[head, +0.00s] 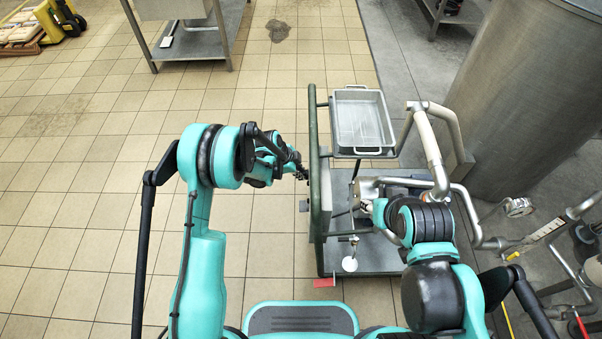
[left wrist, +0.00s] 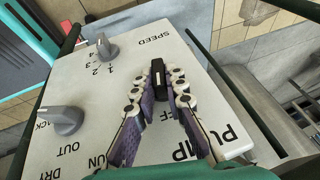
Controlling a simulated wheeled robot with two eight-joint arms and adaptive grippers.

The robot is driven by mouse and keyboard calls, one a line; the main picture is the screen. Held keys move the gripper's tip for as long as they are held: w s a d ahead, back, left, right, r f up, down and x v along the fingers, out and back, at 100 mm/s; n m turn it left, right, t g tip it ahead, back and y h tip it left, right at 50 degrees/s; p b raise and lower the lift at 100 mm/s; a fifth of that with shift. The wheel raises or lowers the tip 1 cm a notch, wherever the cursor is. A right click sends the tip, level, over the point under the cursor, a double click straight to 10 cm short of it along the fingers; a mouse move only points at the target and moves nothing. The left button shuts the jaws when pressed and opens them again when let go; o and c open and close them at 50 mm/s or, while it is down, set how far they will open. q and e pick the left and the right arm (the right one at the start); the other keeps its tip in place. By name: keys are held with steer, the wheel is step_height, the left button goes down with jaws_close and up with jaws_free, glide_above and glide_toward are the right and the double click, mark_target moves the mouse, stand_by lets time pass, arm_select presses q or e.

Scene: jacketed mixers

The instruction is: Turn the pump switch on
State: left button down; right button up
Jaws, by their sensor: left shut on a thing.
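The control panel (left wrist: 140,55) is light grey and fills most of the left wrist view, its lettering upside down. The pump switch (left wrist: 159,78) is a small black lever above the word PUMP. My left gripper (left wrist: 167,82) has its purple fingers on either side of this lever, shut on it. Fingers hide part of the labels; the lever's on or off position is unclear. In the head view my left gripper (head: 300,172) is at the left side of the cart. My right gripper (head: 368,205) is by the metal pump on the cart, its fingers too small to read.
Two grey knobs, the speed knob (left wrist: 107,47) and a lower knob (left wrist: 62,120), sit on the panel. The cart (head: 368,252) carries a metal tray (head: 361,118). Pipes (head: 432,150) and a large tank (head: 530,95) stand right. Tiled floor is free at left.

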arm_select(q)
steer(key=shift+s+f+m+t, duration=0.15)
steer(key=shift+m+t, duration=0.1)
steer(key=shift+t, duration=0.8)
steer(key=shift+s+m+t, duration=0.1)
steer(key=shift+m+t, duration=0.15)
steer(key=shift+t, duration=0.8)
steer(key=c, duration=1.6)
jaws_free()
steer(key=shift+o, duration=0.2)
steer(key=v, duration=1.2)
steer(key=shift+a+f, duration=0.15)
steer(key=shift+s, duration=0.1)
